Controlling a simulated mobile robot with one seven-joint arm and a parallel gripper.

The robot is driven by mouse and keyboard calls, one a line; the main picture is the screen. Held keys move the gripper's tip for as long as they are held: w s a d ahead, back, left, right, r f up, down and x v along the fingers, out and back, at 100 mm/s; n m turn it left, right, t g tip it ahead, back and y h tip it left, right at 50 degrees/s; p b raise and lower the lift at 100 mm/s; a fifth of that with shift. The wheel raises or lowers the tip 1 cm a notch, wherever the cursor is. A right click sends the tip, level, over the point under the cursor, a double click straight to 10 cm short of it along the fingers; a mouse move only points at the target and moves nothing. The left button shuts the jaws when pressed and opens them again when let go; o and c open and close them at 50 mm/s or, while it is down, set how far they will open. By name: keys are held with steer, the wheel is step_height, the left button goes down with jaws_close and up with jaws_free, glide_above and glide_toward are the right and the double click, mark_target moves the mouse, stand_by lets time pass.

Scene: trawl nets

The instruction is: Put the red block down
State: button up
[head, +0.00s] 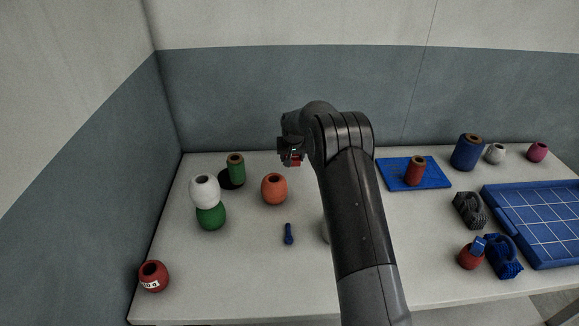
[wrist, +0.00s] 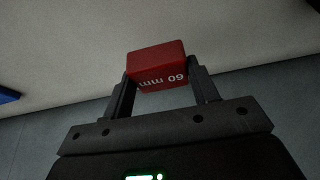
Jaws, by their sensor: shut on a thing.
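A red block (wrist: 157,66) marked "60 mm" is between the two dark fingers of my gripper (wrist: 162,84) in the wrist view. In the head view a small red part of the block (head: 295,160) shows at the end of my gripper (head: 291,156), over the back middle of the table, most of it hidden by the fingers. My gripper is shut on it. The block appears to be held above the table (head: 250,290); the exact height is hard to tell.
An orange float (head: 274,189) stands near, left of my gripper. A white float (head: 204,188) sits on a green float (head: 211,217) at left. A blue mat (head: 394,177) with a red spool is at right, beside a blue gridded tray (head: 540,215). The front left-middle table is clear.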

mark_target(290, 173)
steer(key=shift+w+a+f, duration=0.25)
steer(key=shift+a+f, duration=0.15)
steer(key=shift+a, duration=0.1)
steer(key=shift+f, duration=1.9)
steer(key=shift+f, duration=0.15)
steer(key=o, duration=1)
